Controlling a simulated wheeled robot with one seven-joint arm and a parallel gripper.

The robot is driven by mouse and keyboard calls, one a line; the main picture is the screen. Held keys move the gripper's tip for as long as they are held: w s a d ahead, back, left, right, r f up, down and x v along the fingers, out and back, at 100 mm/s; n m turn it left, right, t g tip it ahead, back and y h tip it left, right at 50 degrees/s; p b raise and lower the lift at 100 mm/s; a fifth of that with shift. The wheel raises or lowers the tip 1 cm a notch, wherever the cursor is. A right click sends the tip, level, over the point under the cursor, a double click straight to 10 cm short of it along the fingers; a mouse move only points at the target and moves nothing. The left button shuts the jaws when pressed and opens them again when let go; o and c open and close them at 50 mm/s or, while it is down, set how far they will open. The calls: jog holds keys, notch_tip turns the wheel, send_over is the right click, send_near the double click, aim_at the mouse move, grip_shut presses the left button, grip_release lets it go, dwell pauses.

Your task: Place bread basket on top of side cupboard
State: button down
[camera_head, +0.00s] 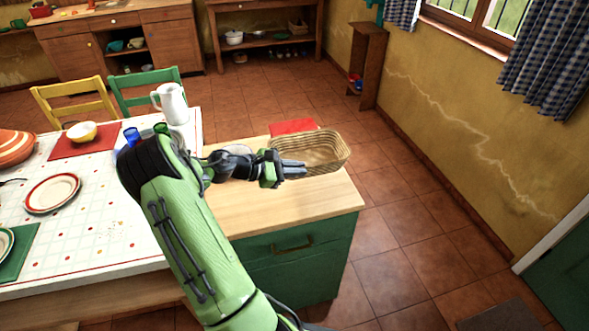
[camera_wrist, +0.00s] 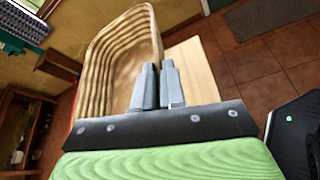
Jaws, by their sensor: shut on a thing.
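The bread basket (camera_head: 325,143), a woven tan basket, is at the far right corner of the wooden top of the green side cupboard (camera_head: 300,262). Its right end reaches past the top's edge in the head view; I cannot tell whether it rests on the top or hangs just above it. My gripper (camera_head: 303,171) is shut on the basket's near wall. In the wrist view the two grey fingers (camera_wrist: 158,85) lie close together at the rim of the basket (camera_wrist: 95,75), which appears empty.
A red cloth (camera_head: 292,126) lies on the cupboard top behind the basket. The dining table (camera_head: 110,235) with plates and a white jug (camera_head: 172,103) stands to the left. The near part of the cupboard top (camera_head: 285,205) is bare. Tiled floor (camera_head: 400,210) is clear to the right.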

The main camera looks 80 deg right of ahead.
jog(key=shift+s+d+f, duration=0.1)
jog(key=shift+s+f, duration=0.05)
jog(key=f+b, duration=0.3)
jog(key=f, duration=0.7)
jog(key=shift+w, duration=0.2)
jog(key=c, duration=1.2)
grip_release()
jog(key=shift+r, duration=0.25)
jog(key=p+v, duration=0.2)
jog(key=v, duration=1)
jog(key=shift+p, duration=0.3)
jog(key=shift+w+f, duration=0.1)
